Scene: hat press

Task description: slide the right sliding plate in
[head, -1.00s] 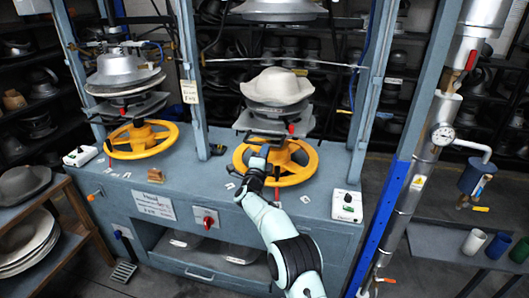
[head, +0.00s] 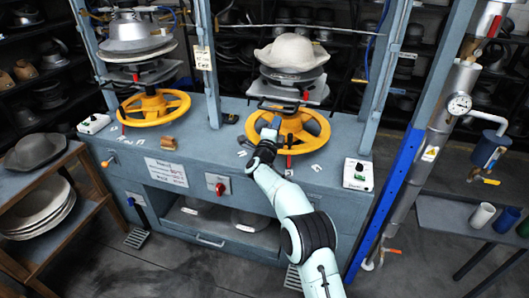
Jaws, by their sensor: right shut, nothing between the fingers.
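The right press has a grey sliding plate (head: 316,94) below the felt hat form (head: 289,51) and its round plates, above the yellow handwheel (head: 312,136). A dark handle (head: 277,107) shows at the plate's front edge. My right gripper (head: 275,122) is shut and empty, in front of and just below that handle, over the far left part of the wheel. I cannot tell whether its fingertips touch the handle. My left gripper is not in view.
The left press (head: 140,50) has its own yellow wheel (head: 152,107). Blue-grey posts (head: 208,70) flank the right press. A white control box (head: 357,174) sits at the table's right. A shelf with plates (head: 38,205) stands left. Bare tabletop (head: 225,160) lies left of my forearm.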

